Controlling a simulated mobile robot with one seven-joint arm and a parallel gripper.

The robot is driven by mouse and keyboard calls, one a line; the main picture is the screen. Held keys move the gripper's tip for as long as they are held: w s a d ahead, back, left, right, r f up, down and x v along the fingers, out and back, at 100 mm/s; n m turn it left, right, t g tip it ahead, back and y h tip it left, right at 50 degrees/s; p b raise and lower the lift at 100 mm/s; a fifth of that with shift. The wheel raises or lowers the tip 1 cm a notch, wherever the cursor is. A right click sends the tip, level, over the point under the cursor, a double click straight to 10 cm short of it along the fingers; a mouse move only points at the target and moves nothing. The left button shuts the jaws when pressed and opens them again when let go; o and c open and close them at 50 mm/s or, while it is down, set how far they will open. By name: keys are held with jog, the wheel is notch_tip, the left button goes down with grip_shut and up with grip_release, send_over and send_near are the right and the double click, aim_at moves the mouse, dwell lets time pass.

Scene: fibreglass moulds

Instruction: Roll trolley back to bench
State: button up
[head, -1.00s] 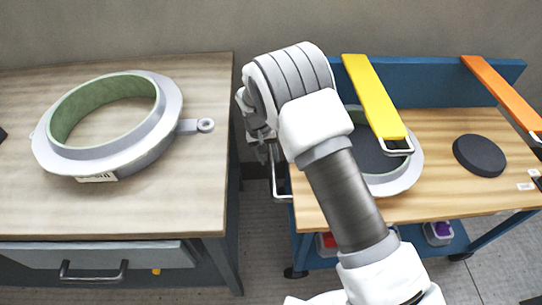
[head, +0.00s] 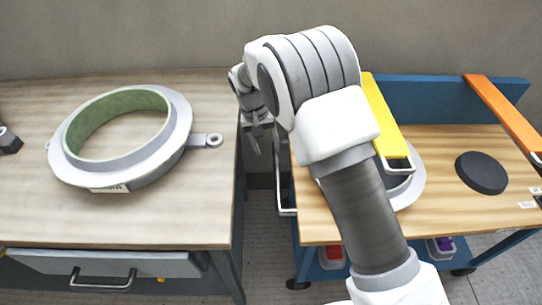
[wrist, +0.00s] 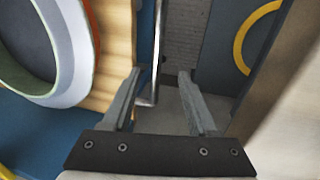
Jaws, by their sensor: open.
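The trolley (head: 450,205) stands at the right, with a wooden top and blue frame. Its metal handle (head: 284,180) sticks out on the left side, in the gap beside the bench. The bench (head: 190,215) at the left has a wooden top. My gripper (head: 253,140) is over the gap near the handle, pointing down. In the wrist view my gripper (wrist: 160,72) is open and empty. The handle bar (wrist: 157,50) runs between the two fingers in the picture, closer to the left one. I cannot tell whether it is at fingertip depth.
A ring-shaped mould (head: 150,165) with a side lug lies on the bench. The trolley carries another round mould (head: 408,190), a black disc (head: 481,172), a yellow bar (head: 384,115) and an orange bar (head: 505,112). A narrow strip of floor (head: 262,250) separates bench and trolley.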

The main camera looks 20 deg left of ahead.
jog(key=r, duration=0.2)
jog(key=a+r+p, duration=0.1)
jog(key=r, duration=0.2)
jog(key=shift+s+r, duration=0.2)
jog(key=s+d+r+m+t+y, duration=0.1)
jog(key=s+d+r+m+y, duration=0.1)
jog(key=d+r, duration=1.75)
jog(key=s+d+r+m+t, duration=0.2)
jog(key=s+d+m+t, duration=0.15)
jog(key=s+d, duration=1.55)
notch_tip(320, 180, up, 15)
jog(key=a+p, duration=0.1)
jog(key=p, duration=1.4)
jog(key=shift+s+a+r+n, duration=0.2)
jog(key=shift+a+n, duration=0.05)
jog(key=shift+n, duration=0.2)
